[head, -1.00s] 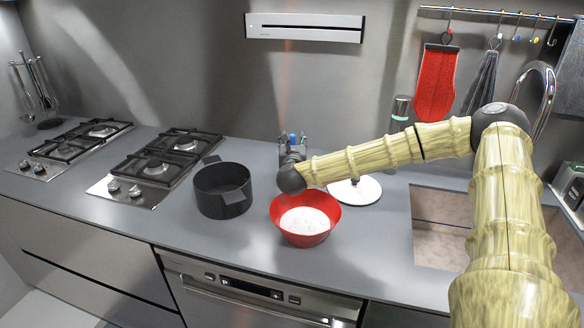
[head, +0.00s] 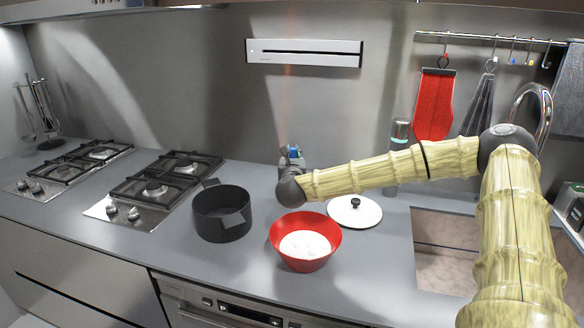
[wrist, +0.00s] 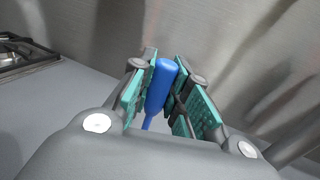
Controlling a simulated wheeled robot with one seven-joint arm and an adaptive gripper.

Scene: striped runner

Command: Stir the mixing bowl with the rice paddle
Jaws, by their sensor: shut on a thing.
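The red mixing bowl (head: 278,244) stands on the counter near its front edge, with white contents showing inside. My gripper (head: 291,157) is above and behind the bowl in the head view, mostly hidden by my wrist. In the wrist view my gripper (wrist: 172,98) is shut, its green pads on either side of the blue handle of the rice paddle (wrist: 159,85). The paddle's lower part is hidden, and I see no part of it in the bowl.
A black pot (head: 208,217) stands left of the bowl. A white lid with a black knob (head: 352,215) lies behind and right of it. Gas hobs (head: 150,190) are at left; a sink (head: 440,255) is at right. Clear counter lies between pot and bowl.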

